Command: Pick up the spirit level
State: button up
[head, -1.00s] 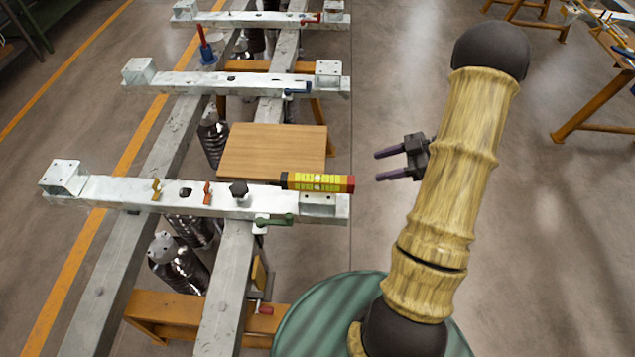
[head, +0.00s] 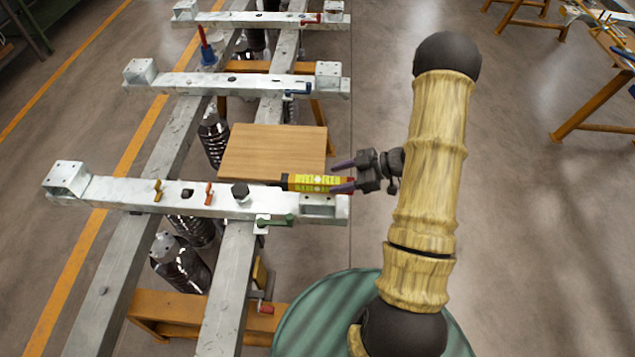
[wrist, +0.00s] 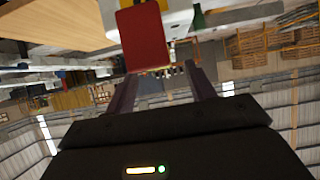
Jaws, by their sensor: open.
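The spirit level (head: 312,183) is a yellow bar with a dark left end and a red right end. It lies along the near white crossbeam (head: 130,194), at its right part. My gripper (head: 343,176) is open at the level's right end; in the head view one finger shows behind the level and the other overlaps its red end. In the wrist view the level's red end (wrist: 142,40) stands ahead of the two purple fingers (wrist: 163,85), nearer the left one. I cannot tell whether a finger touches it.
A wooden board (head: 272,152) lies just behind the near crossbeam. Open floor lies to the right.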

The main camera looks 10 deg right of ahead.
aim_at(325, 180)
jog(key=shift+w+a+f, duration=0.1)
jog(key=shift+w+a, duration=0.05)
jog(key=shift+a, duration=0.3)
jog(key=p+x, duration=0.1)
jog(key=x, duration=0.3)
jog(key=shift+a, duration=0.15)
grip_shut()
dwell(0.4)
notch_tip(325, 180, up, 10)
dwell(0.6)
jog(key=shift+w, duration=0.1)
